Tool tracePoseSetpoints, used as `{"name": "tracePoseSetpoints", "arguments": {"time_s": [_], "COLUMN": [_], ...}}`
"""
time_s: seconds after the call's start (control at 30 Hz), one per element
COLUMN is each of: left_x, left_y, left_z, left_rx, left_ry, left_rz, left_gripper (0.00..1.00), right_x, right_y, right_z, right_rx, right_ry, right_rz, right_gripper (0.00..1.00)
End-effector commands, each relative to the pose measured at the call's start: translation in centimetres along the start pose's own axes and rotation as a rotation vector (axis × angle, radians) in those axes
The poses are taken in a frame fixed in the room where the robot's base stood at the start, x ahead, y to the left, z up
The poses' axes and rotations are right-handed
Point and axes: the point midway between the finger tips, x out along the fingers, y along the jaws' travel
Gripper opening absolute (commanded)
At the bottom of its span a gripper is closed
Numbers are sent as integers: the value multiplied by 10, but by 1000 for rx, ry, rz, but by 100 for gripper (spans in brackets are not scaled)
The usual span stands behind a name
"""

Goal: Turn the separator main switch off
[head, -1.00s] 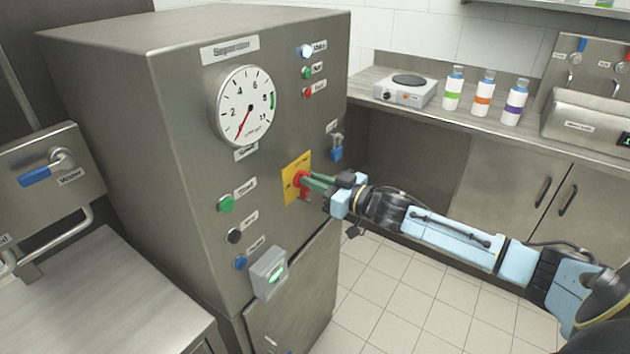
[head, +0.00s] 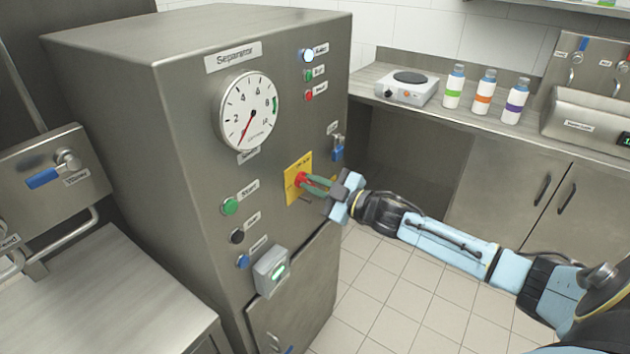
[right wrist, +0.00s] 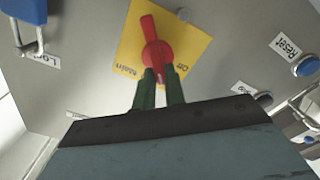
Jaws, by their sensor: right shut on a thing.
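The separator (head: 195,150) is a steel cabinet with a dial gauge on its front. Its main switch is a red rotary handle (head: 301,180) on a yellow plate (head: 292,195). In the right wrist view the red handle (right wrist: 152,45) lies slightly tilted on the yellow plate (right wrist: 182,45), which reads "Main" and "Off". My right gripper (head: 306,181) is shut on the handle's near end. Its green fingers (right wrist: 160,84) stand on either side of the handle there. My left gripper is not in view.
Start (head: 230,206), stop (head: 237,236) and reset (head: 243,262) buttons sit left of the switch. A blue padlock (head: 338,153) hangs above right of it. A grey box (head: 270,271) juts out below. Open floor (head: 385,285) lies to the right.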

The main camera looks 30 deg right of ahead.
Motion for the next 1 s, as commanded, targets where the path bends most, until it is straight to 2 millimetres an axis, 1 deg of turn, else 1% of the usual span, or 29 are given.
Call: {"name": "tracePoseSetpoints", "arguments": {"time_s": [0.27, 0.6, 0.8, 1.0], "left_x": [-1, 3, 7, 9], "left_y": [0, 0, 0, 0], "left_z": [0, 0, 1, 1], "left_rx": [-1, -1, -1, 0], "left_ry": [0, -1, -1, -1], "left_rz": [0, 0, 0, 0], "left_gripper": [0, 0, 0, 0], "right_x": [0, 0, 0, 0], "right_y": [-4, -8, -10, -11], "right_z": [1, 3, 4, 5], "right_rx": [-263, -578, -727, -831], "right_ry": [0, 0, 1, 1], "right_rz": [0, 0, 0, -1], "right_gripper": [0, 0, 0, 0]}}
